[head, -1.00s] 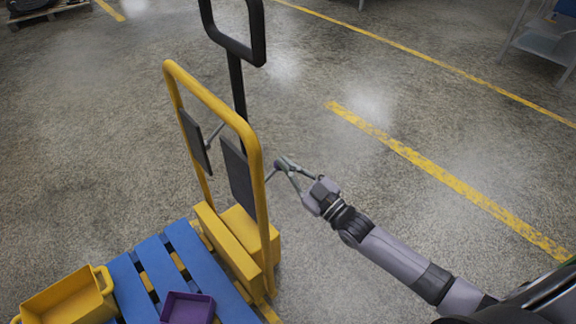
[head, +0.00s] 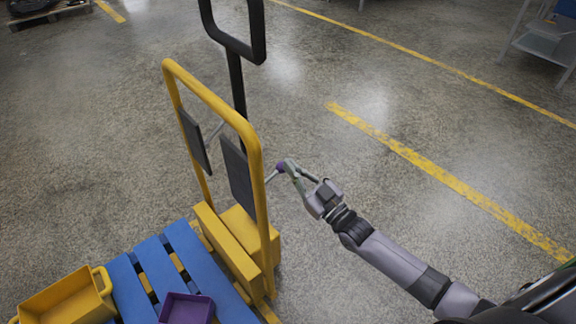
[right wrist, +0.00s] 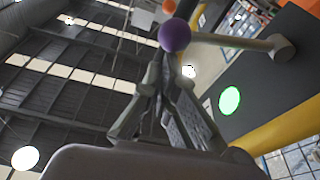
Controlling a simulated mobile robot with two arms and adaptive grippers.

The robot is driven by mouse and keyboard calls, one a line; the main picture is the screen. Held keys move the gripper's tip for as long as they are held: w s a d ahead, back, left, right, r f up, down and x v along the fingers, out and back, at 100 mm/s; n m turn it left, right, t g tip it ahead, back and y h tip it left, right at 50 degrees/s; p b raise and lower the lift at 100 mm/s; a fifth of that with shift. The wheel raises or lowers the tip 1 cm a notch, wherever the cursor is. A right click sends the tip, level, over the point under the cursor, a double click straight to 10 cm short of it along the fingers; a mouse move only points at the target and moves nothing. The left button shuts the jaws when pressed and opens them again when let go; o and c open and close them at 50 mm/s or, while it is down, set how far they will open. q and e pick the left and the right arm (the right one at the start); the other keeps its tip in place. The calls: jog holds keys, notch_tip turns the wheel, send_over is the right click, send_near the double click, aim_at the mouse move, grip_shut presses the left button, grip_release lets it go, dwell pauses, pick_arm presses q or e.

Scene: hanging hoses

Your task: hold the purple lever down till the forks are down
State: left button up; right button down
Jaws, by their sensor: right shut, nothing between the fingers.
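The purple lever is a grey rod with a round purple knob (head: 281,168). It sticks out from the right side of the yellow-framed lift truck (head: 215,108). In the right wrist view the knob (right wrist: 174,36) is just beyond my fingertips, with its rod running right to a dark panel. My right gripper (head: 289,165) is shut and empty, its tips at the knob; whether they touch it I cannot tell. The gripper also shows in the right wrist view (right wrist: 165,65). The forks are mostly hidden by the blue pallet (head: 150,252). My left gripper is out of view.
A yellow bin (head: 65,300) and a purple tray (head: 186,309) sit on the pallet. A black handle (head: 258,50) rises behind the frame. The floor to the right is clear, with yellow lines. A grey shelf (head: 545,45) stands far right.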

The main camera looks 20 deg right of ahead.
pick_arm(q)
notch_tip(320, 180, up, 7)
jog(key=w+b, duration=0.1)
jog(key=b, duration=0.1)
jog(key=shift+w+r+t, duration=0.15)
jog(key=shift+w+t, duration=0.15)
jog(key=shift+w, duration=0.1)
pick_arm(e)
notch_tip(320, 180, down, 6)
jog(key=d+m+h, duration=0.1)
jog(key=m+h, duration=0.1)
jog(key=m, duration=0.5)
jog(key=shift+w+d+f+m+t, duration=0.2)
jog(key=shift+w+d+m+t, duration=0.05)
jog(key=shift+d+m+t, duration=0.05)
dwell(0.5)
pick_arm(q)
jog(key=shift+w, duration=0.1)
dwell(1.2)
pick_arm(e)
jog(key=v, duration=1.2)
jog(key=shift+a, duration=0.2)
